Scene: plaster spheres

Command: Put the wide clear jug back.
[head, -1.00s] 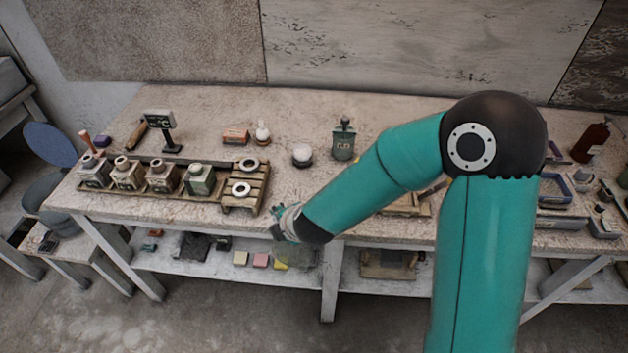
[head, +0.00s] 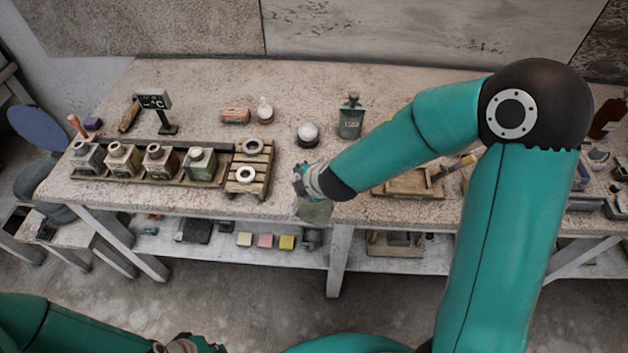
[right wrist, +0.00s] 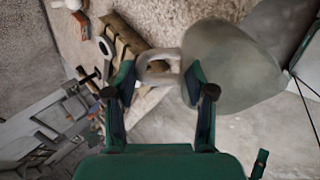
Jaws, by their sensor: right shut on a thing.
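My right gripper (head: 303,183) is at the bench's front edge in the head view, shut on the wide clear jug (head: 313,211). The jug is greyish and see-through, and hangs just below the gripper, overlapping the bench's front edge. In the right wrist view the jug's rounded body (right wrist: 238,68) lies to the right. Its handle (right wrist: 160,56) lies between the fingers of the gripper (right wrist: 157,88). My left gripper (head: 188,346) is only partly in view at the bottom of the head view; its fingers cannot be made out.
A wooden pallet (head: 249,158) with white rings and a rack of several square bottles (head: 156,163) stand left of the jug. A white sphere (head: 308,134) and a green canister (head: 351,118) stand behind. A wooden tray (head: 405,187) lies right. The lower shelf (head: 270,253) holds coloured blocks.

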